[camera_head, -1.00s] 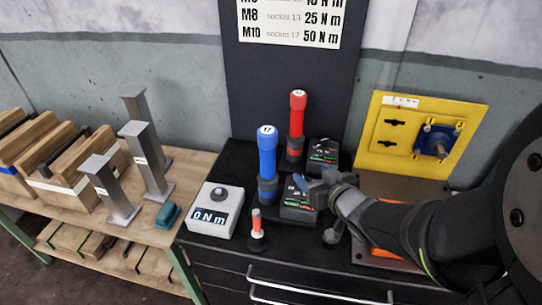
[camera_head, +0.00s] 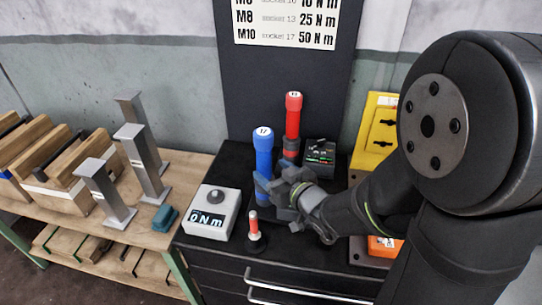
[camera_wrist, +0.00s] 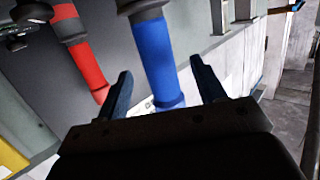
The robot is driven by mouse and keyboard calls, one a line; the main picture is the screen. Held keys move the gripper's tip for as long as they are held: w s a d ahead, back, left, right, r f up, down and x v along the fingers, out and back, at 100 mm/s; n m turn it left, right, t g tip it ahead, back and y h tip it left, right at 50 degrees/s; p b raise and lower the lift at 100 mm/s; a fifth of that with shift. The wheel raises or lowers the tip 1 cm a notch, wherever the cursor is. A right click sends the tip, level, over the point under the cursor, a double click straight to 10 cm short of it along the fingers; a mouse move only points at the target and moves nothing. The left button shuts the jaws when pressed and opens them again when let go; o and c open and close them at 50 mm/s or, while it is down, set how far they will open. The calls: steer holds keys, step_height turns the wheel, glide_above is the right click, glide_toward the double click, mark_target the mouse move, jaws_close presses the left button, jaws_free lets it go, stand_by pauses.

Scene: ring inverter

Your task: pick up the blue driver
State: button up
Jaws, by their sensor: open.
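The blue driver (camera_head: 263,152) stands upright on the black cabinet top, with "17" on its white cap. My gripper (camera_head: 262,190) is at its lower part, coming in from the right. In the wrist view the blue driver (camera_wrist: 155,62) lies between the two open fingers of my gripper (camera_wrist: 160,85), with a gap on both sides. The fingers do not appear shut on it. My gripper hides part of the driver's lower end in the head view.
A red driver (camera_head: 293,125) stands just behind the blue one. A grey "0 N m" box (camera_head: 212,212) and a small red-tipped piece (camera_head: 254,225) stand in front. A dark device (camera_head: 320,152) and a yellow panel (camera_head: 382,125) are to the right.

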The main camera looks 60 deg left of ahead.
mark_target(260, 158)
steer(key=x, duration=0.7)
steer(key=shift+w+a+r, duration=0.1)
steer(key=shift+a, duration=0.05)
steer(key=shift+r, duration=0.1)
steer(key=c, duration=1.2)
steer(key=shift+r, duration=0.1)
